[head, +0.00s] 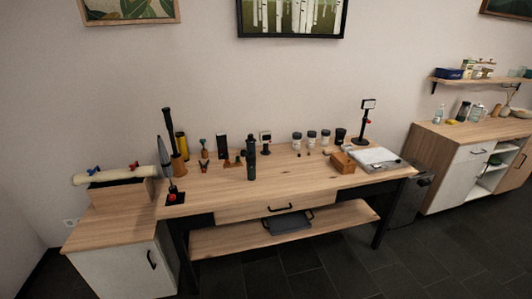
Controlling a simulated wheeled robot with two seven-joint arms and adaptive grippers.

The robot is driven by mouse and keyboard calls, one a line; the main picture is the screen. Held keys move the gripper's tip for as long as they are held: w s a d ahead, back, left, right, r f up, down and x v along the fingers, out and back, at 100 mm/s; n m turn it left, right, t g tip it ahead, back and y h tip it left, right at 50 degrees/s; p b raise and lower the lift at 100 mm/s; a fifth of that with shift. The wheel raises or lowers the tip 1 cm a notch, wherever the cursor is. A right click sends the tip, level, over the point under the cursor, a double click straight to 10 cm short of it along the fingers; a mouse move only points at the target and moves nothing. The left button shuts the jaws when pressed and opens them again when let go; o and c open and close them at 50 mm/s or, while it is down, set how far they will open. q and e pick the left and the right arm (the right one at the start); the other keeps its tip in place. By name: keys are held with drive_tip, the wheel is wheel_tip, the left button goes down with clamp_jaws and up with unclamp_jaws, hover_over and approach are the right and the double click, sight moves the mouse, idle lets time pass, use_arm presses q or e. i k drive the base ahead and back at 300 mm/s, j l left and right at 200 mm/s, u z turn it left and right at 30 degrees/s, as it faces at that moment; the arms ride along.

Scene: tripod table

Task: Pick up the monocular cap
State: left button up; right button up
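A wooden table (300,180) stands in the middle of the head view. A dark upright cylinder (251,160), which may be the monocular, stands near the table's left-centre front. I cannot tell a monocular cap apart at this size. Several small dark items lie on the table, including one before the white-labelled jars (297,142). Neither of my grippers shows in the view.
A wooden block (342,163) and a white-and-grey flat device (377,159) sit at the table's right. A black stand (363,122) rises behind them. A tall black round-headed item (164,157) stands at the left edge. The front centre of the tabletop is clear.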

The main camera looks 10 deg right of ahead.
sight(250, 158)
drive_tip(key=i+j+z, duration=0.3)
drive_tip(key=i+z, duration=0.2)
drive_tip(key=i+j+z, duration=0.5)
